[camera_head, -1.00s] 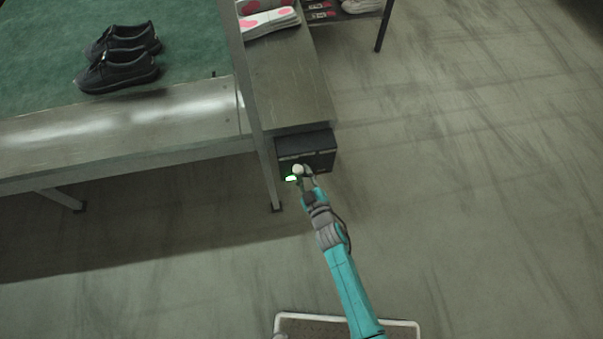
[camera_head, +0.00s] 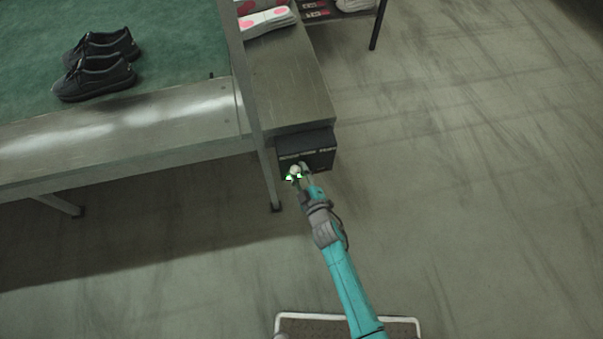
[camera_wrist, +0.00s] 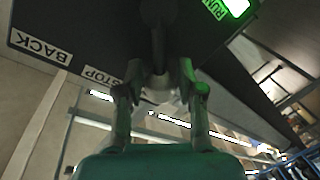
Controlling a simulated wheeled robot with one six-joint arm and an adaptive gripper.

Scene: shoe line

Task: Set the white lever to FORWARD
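The dark control box (camera_head: 318,151) stands low at the end of the bench in the head view, with small labels along its top. In the wrist view its panel (camera_wrist: 90,35) shows the words BACK and STOP; no FORWARD label can be read there. A lit green RUN lamp (camera_wrist: 236,6) is at the top right. The white lever's knob (camera_wrist: 160,82) sits between my fingers, with its dark stem above it; it also shows in the head view (camera_head: 295,170). My gripper (camera_wrist: 160,76) appears closed around the knob; finger contact is partly shadowed.
A pair of black shoes (camera_head: 98,72) stands on the green belt (camera_head: 40,50) at the upper left. A metal bench leg (camera_head: 268,180) is close left of my gripper. Pink-and-white items (camera_head: 266,19) lie on the side bench. The floor at right is clear.

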